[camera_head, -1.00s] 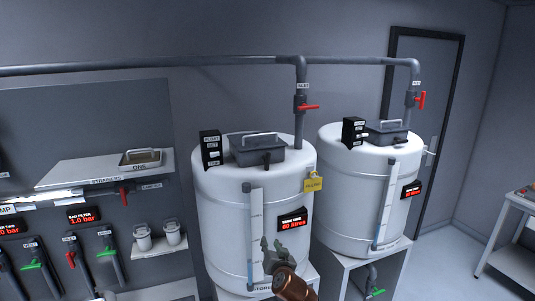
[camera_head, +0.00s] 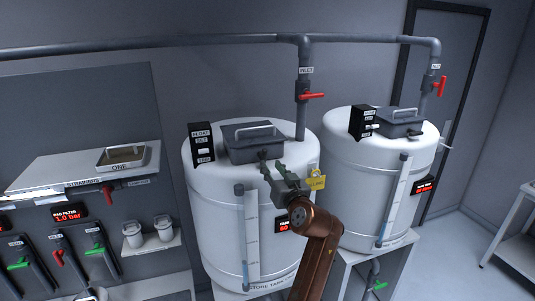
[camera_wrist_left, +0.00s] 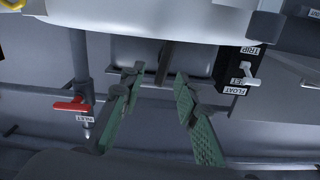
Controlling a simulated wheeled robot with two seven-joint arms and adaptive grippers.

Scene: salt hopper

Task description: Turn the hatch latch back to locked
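The grey hatch (camera_head: 254,143) with a light handle sits on top of the nearer white tank (camera_head: 210,205). Its small dark latch (camera_head: 263,155) is at the hatch's front edge, partly hidden by my gripper. My left gripper (camera_head: 271,169) is just in front of it, reaching up from below. In the left wrist view the picture is turned over; the gripper (camera_wrist_left: 158,80) is open, with its green-padded fingers apart. The latch (camera_wrist_left: 165,62) shows as a dark upright bar between the fingertips, in front of the hatch (camera_wrist_left: 135,52). I cannot tell whether either finger touches it. My right gripper is not in view.
A black float-set box (camera_head: 201,145) stands left of the hatch. The inlet pipe with a red valve handle (camera_head: 312,96) rises behind it on the right. A yellow tag (camera_head: 316,181) hangs beside my wrist. A second white tank (camera_head: 350,190) stands to the right.

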